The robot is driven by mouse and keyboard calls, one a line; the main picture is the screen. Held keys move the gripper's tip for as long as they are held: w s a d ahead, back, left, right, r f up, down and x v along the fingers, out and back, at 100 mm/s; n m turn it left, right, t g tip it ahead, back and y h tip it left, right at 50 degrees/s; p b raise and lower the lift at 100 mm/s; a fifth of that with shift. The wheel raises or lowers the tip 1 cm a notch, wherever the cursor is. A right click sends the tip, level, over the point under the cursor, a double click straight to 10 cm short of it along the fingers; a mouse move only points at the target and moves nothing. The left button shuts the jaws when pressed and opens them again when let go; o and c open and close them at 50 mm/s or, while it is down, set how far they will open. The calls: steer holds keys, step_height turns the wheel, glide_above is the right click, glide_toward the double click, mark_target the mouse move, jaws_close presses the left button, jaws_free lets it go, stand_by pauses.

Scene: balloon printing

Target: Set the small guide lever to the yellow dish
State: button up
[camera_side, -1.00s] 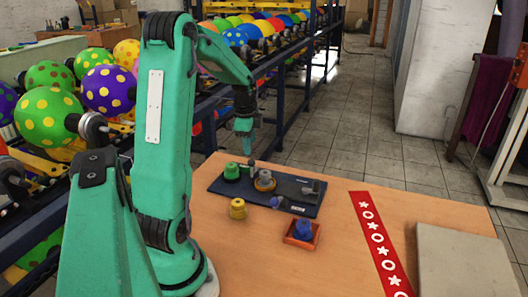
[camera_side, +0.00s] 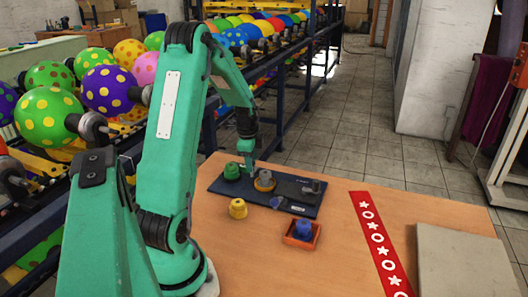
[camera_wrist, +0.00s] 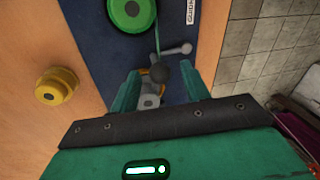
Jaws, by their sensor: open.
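My gripper (camera_side: 247,163) is open and points down just above the dark blue board (camera_side: 294,203), at its back edge. In the wrist view its two fingers (camera_wrist: 159,84) stand on either side of a dark ball-shaped knob (camera_wrist: 158,71), which seems to belong to the small guide lever. A grey arm (camera_wrist: 177,50) with a round end reaches up and right from there. Contact cannot be told. A yellow-orange dish (camera_side: 264,187) with a grey part in it sits on the board; my fingers and the knob mostly hide it in the wrist view. A green dish (camera_side: 232,172) sits to its left.
A separate yellow stepped piece (camera_side: 238,209) stands on the wooden table in front of the board. A blue piece (camera_side: 304,227) sits in an orange tray (camera_side: 300,239). A grey fitting (camera_side: 313,186) is at the board's right end. A red patterned strip (camera_side: 378,240) lies further right.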

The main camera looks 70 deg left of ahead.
steer(key=shift+c, duration=0.3)
steer(key=c, duration=0.9)
steer(key=shift+w+d+n, duration=0.2)
steer(key=shift+w+n, duration=0.1)
steer(key=shift+n, duration=0.4)
steer(key=shift+w+d+n, duration=0.2)
steer(key=shift+w+n, duration=0.1)
steer(key=shift+n, duration=0.4)
steer(key=o, duration=1)
steer(key=shift+c, duration=0.2)
steer(key=shift+r, duration=0.15)
step_height(320, 180, up, 7)
steer(key=s+d, duration=0.1)
steer(key=shift+r, duration=0.2)
